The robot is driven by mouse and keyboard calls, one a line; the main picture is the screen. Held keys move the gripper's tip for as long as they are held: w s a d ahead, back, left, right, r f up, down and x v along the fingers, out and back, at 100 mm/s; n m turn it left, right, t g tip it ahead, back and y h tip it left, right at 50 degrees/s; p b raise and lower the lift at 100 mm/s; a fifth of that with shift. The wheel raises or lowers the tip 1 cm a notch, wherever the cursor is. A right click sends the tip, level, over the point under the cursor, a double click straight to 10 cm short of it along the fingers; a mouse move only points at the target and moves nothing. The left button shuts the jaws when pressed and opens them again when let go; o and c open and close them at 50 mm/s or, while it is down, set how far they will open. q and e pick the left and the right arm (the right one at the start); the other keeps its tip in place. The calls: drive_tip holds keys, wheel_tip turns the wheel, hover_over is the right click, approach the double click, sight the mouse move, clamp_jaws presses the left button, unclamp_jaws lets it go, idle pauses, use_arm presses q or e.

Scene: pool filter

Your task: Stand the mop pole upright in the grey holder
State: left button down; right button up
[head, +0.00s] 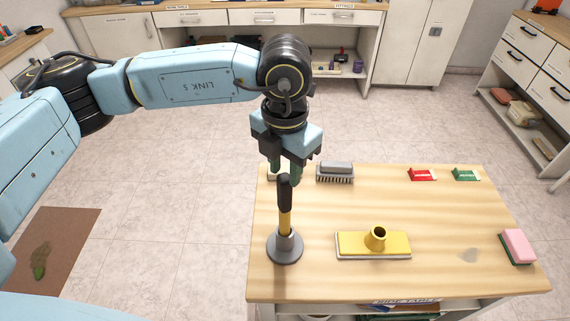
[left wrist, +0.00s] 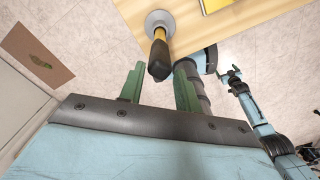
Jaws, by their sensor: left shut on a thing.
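The mop pole (head: 285,222), a yellow shaft with a black grip, stands about upright with its lower end in the round grey holder (head: 284,250) on the table's left front. My left gripper (head: 284,172) points down over the pole and is shut on the top of its black grip. In the left wrist view, the grip (left wrist: 160,62) shows between the green fingertips, with the grey holder (left wrist: 160,22) beyond. The pole's bottom inside the holder's collar is hidden. My right gripper (left wrist: 232,75) shows small in the left wrist view; its jaws are unclear.
On the wooden table (head: 445,278) lie a yellow mop head (head: 352,244) with a socket, a grey brush (head: 336,172), a red item (head: 422,174), a green item (head: 466,174) and a pink sponge (head: 518,246).

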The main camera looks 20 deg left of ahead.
use_arm(q)
drive_tip(key=shift+f+b, duration=0.7)
drive_tip(key=shift+f, duration=0.05)
drive_tip(key=c, duration=0.9)
unclamp_jaws()
drive_tip(key=shift+r, duration=0.1)
wheel_tip(320, 180, up, 13)
drive_tip(key=shift+b, duration=0.3)
